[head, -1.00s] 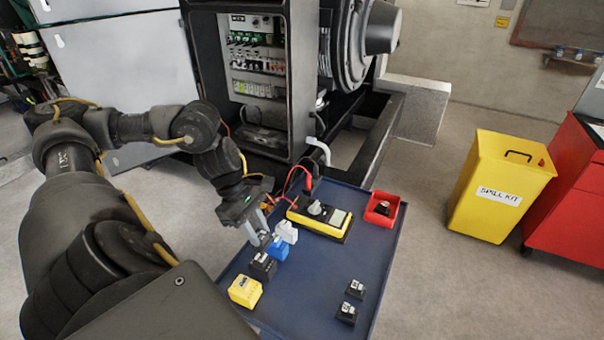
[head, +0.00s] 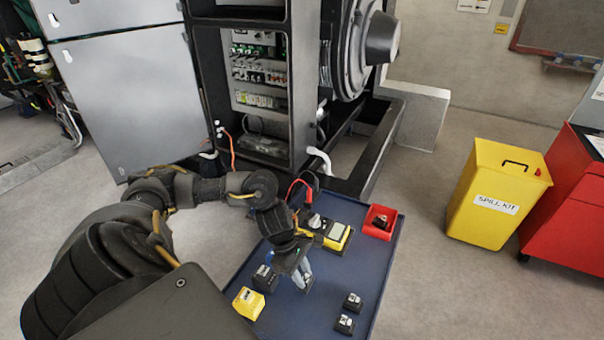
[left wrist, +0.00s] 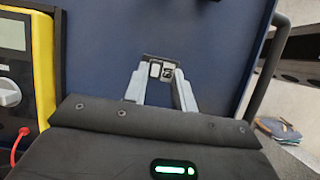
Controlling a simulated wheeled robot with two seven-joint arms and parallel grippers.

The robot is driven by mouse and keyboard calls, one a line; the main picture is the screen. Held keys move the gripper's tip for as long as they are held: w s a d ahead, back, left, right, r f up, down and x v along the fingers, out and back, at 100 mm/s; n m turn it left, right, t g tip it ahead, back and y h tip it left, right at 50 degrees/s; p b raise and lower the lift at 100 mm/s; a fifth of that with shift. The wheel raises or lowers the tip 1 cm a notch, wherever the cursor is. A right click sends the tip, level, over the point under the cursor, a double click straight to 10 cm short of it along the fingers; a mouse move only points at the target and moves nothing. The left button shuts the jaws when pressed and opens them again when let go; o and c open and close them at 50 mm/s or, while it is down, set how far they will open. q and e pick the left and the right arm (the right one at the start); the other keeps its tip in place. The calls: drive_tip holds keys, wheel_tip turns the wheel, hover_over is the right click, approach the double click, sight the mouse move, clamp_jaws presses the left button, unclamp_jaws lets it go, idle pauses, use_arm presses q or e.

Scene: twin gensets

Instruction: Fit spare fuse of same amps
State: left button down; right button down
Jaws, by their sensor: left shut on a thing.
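My left gripper (head: 304,284) is low over the blue table, shut on a small black block with two pale patches on top. This block (left wrist: 159,67) shows between the fingertips in the left wrist view. In the head view the fingers largely hide it. Two similar black blocks stand to the right, one farther back (head: 353,302) and one nearer (head: 345,325). A dark block (head: 265,277) and a yellow block (head: 248,302) stand left of the gripper. I cannot read any amp markings. The open cabinet (head: 258,75) with rows of components is behind. My right gripper is not in view.
A yellow-black meter (head: 338,236) with a red lead lies behind the gripper; it also shows in the left wrist view (left wrist: 40,60). A red tray (head: 370,228) holds a dark item. The table's (head: 372,262) right side is mostly bare. A yellow spill kit bin (head: 495,205) stands right.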

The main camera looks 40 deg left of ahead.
use_arm(q)
drive_tip(key=shift+f, duration=0.7)
drive_tip(key=c, duration=0.9)
unclamp_jaws()
drive_tip(key=shift+c, duration=0.2)
drive_tip(key=b+v, duration=0.3)
drive_tip(key=v, duration=0.9)
